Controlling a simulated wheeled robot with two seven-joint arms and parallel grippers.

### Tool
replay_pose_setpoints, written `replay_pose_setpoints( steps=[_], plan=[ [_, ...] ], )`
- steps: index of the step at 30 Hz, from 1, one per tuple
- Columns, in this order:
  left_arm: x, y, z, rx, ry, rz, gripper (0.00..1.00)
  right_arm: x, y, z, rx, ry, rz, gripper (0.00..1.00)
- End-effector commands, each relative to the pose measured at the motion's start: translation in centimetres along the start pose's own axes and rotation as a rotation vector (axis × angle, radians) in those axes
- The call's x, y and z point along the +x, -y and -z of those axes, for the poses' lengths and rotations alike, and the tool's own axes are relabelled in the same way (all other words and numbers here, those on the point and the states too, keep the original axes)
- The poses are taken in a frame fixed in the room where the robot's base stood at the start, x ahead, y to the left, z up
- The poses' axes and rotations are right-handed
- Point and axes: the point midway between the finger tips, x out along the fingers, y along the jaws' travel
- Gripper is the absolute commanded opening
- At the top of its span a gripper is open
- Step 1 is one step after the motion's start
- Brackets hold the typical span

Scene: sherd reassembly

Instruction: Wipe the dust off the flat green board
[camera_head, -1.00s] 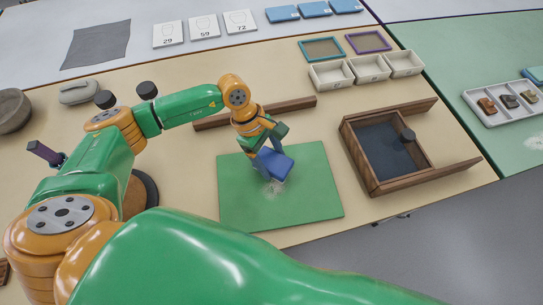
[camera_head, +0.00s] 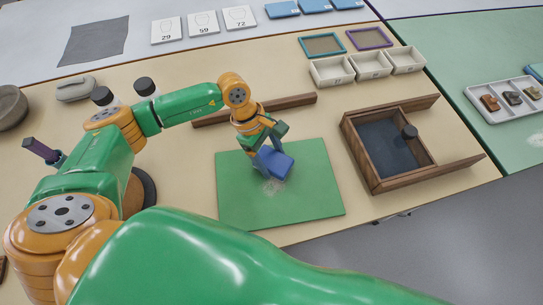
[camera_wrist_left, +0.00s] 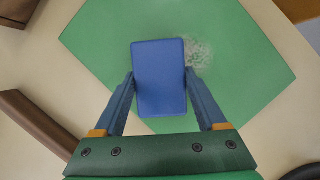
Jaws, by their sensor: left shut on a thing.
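The flat green board (camera_head: 310,195) lies on the beige table, and it fills much of the left wrist view (camera_wrist_left: 245,95). A pale, speckled dust patch (camera_head: 271,188) is near the board's middle. In the left wrist view the dust (camera_wrist_left: 201,54) shows just right of the blue block. My left gripper (camera_head: 266,160) is shut on a blue block (camera_head: 277,165), with one finger on each side of it. The block (camera_wrist_left: 159,75) is over the board beside the dust; I cannot tell whether it touches the surface. My right gripper is out of view.
A brown wooden bar (camera_head: 290,106) lies behind the board. A wooden tray (camera_head: 372,182) with a dark inside stands to the right. White bins (camera_head: 332,72) and framed screens (camera_head: 321,47) are farther back. Bare table lies between board and wooden tray.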

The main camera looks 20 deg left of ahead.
Motion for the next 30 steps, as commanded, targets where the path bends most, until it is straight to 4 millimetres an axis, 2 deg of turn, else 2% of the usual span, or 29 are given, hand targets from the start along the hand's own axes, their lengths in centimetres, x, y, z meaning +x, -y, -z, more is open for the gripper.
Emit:
replay_pose_setpoints(
  steps=[14,21,30],
  plan=[
    [0.7,0.0,0.3,0.000,0.000,0.000,0.00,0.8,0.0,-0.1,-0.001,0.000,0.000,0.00],
    [1.0,2.1,-1.4,0.003,0.000,0.003,0.00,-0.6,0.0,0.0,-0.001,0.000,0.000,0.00],
    [1.6,3.6,-2.6,0.002,0.001,0.002,0.00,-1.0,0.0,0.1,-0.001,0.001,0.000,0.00]
  ],
)
